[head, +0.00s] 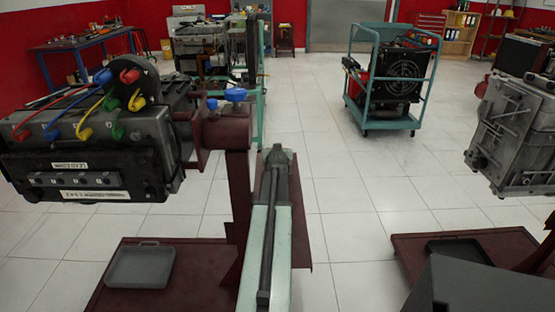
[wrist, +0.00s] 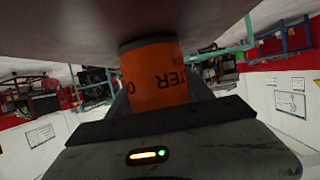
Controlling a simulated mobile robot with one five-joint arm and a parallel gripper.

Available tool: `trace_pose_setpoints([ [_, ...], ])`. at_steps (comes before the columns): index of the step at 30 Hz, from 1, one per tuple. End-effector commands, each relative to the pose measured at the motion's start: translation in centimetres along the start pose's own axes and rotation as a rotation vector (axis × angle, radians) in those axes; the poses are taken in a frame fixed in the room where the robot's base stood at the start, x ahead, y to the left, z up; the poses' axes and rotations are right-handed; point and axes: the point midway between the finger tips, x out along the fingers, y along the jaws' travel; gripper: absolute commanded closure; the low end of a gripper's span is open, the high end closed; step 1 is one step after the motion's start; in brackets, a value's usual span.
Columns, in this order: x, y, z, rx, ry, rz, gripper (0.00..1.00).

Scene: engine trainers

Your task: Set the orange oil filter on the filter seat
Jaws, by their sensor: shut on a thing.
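The orange oil filter (wrist: 165,88) is a cylinder with dark lettering, upside down in the wrist view. The dark fingers of my gripper (wrist: 158,84) stand on both sides of it, and the gripper is shut on it. The filter's upper end in this picture meets the edge of a broad brownish surface (wrist: 90,22); I cannot tell whether they touch. In the head view I make out neither the filter nor the gripper's jaws. I cannot pick out the filter seat for sure in either view.
In the head view an engine with coloured leads (head: 90,135) hangs on a dark red stand (head: 238,175) at the left. A grey tray (head: 140,266) lies on the stand's base. Another engine (head: 515,135) is at the right. A teal cart (head: 385,124) stands behind; tiled floor lies between.

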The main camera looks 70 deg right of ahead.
Motion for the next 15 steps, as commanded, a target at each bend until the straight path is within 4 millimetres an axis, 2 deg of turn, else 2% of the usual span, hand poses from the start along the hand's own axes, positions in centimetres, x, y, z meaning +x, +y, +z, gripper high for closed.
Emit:
trace_pose_setpoints([
  [9, 0.11, 0.06, 0.25, 0.0, 0.001, 0.001, 0.93],
  [10, 0.1, 0.07, 0.24, 0.0, 0.0, 0.001, 0.38],
  [12, 0.05, 0.08, 0.12, 0.0, 0.0, 0.001, 0.19],
  [15, 0.05, 0.09, 0.12, 0.0, 0.0, 0.001, 0.19],
])
